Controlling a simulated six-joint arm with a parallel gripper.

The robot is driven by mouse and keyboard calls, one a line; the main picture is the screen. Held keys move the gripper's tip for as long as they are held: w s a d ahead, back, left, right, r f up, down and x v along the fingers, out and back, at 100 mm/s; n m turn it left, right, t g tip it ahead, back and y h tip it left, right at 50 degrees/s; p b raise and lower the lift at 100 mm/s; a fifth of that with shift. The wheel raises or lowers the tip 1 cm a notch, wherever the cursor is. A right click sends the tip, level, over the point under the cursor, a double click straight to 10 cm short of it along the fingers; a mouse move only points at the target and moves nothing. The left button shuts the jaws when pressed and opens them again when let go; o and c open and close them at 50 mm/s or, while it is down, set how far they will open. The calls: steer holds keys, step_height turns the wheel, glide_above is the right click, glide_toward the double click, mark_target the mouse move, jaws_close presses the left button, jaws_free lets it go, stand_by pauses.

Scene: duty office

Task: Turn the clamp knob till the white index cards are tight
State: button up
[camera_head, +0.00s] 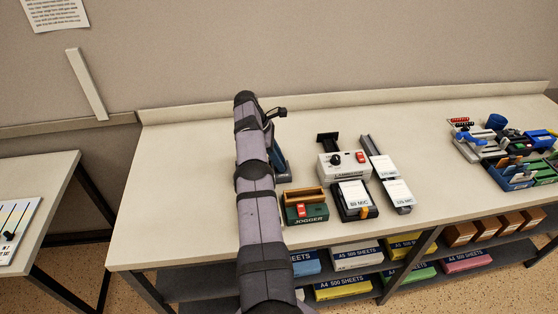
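My arm crosses the picture's middle, and my gripper (276,113) is small and dark at its far end, over the back of the bench. Whether its fingers are open or shut cannot be made out. A blue upright device (281,157) stands just right of my arm, close below the gripper, and is partly hidden by the arm. I cannot make out a clamp knob or white index cards on it; they may be behind my arm. Whether the gripper touches anything is not clear.
A green jogger (305,207) stands right of my arm. A white machine with a black knob (345,164) and trays of white sheets (354,194) stand farther right. Cluttered blue holders (513,174) are at the far right. The bench left of my arm is clear.

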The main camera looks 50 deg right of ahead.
steer(key=o, duration=0.3)
step_height(320, 180, up, 10)
steer(key=p, duration=0.7)
stand_by(0.3)
